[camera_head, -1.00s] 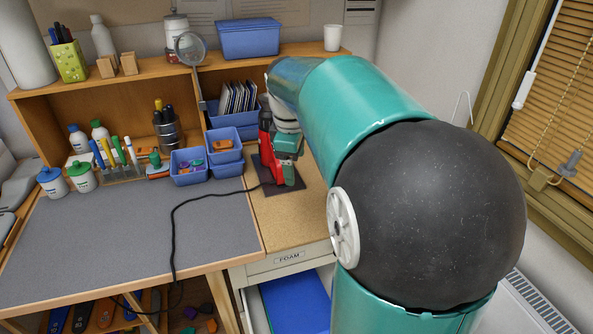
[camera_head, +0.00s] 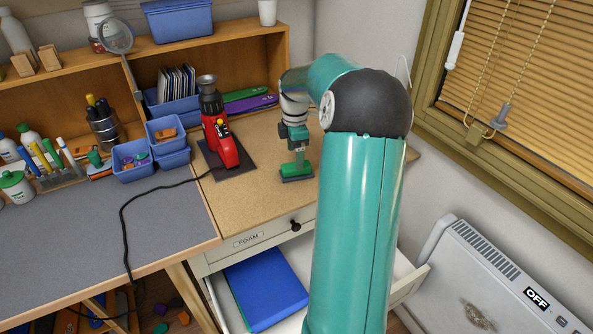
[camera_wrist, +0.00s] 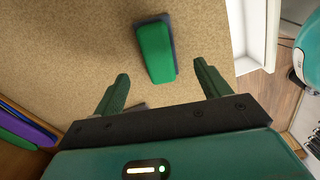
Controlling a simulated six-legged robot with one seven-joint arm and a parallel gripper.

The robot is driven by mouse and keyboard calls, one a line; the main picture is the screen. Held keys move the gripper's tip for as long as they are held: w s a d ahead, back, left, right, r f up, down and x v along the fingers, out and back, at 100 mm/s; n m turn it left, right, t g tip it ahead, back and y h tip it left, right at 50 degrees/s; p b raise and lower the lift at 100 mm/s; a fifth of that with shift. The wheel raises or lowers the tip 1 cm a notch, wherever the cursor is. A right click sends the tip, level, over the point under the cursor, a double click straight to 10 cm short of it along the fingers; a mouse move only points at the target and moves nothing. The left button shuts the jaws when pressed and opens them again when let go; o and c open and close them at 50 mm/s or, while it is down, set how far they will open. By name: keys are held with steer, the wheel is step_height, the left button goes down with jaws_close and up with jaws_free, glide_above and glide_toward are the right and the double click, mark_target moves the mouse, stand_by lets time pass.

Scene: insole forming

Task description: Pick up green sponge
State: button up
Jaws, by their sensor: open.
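The green sponge (camera_head: 296,171), a small block with a dark grey-blue layer, lies on the cork-coloured worktop right of the red tool. It also shows in the wrist view (camera_wrist: 155,53), lying lengthwise just beyond the fingers. My gripper (camera_head: 297,149) points down close above the sponge. In the wrist view, my gripper (camera_wrist: 162,80) is open with its two green fingers wide apart and nothing between the tips. The sponge appears ahead of the gap, apart from both fingers. The exact height above it is hard to tell.
A red tool (camera_head: 220,143) with a black cord stands on a dark mat to the left. Green (camera_head: 245,95) and purple (camera_head: 250,104) pieces lie behind. Blue bins (camera_head: 167,138) stand further left. The open FOAM drawer (camera_head: 213,292) holds blue sheets. Cork around the sponge is clear.

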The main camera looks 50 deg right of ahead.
step_height(320, 180, down, 6)
steer(key=shift+d+r, duration=0.1)
steer(key=shift+d, duration=0.05)
steer(key=shift+c, duration=0.2)
steer(key=c, duration=1)
